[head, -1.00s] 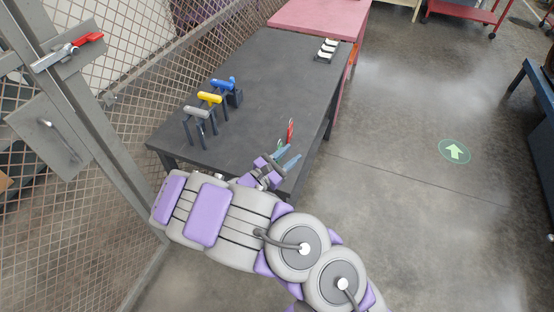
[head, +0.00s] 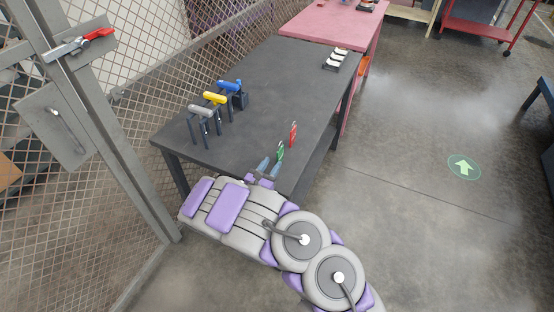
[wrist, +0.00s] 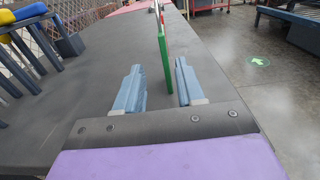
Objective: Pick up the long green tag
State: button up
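The long green tag (head: 280,151) stands upright near the front right edge of the dark table (head: 262,85). In the wrist view the green tag (wrist: 164,62) shows edge-on, between the two blue-grey fingers and nearer the right one. My gripper (wrist: 158,75) is open, with gaps between the tag and both fingers. In the head view my gripper (head: 269,166) is low at the table's front edge, just left of the tag, partly hidden by my arm. A red tag (head: 293,134) stands just behind the green one.
Grey, yellow and blue handled items (head: 215,98) stand on dark supports at the table's left. White-topped pieces (head: 337,58) sit in a row at its far right. A mesh fence (head: 120,150) runs along the left. The table's middle is clear.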

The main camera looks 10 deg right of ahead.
aim_at(281, 152)
jog(key=w+d, duration=0.2)
jog(key=d, duration=0.1)
jog(key=shift+w+d, duration=0.1)
jog(key=shift+d, duration=0.05)
jog(key=shift+w+b, duration=0.45)
jog(key=shift+b, duration=0.1)
jog(key=b+x, duration=0.1)
jog(key=x, duration=0.2)
jog(key=shift+w, duration=0.3)
jog(key=shift+d, duration=0.6)
jog(key=shift+a, duration=0.9)
jog(key=c, duration=0.6)
grip_shut()
jog(key=shift+d+r, duration=0.1)
jog(key=shift+d, duration=0.55)
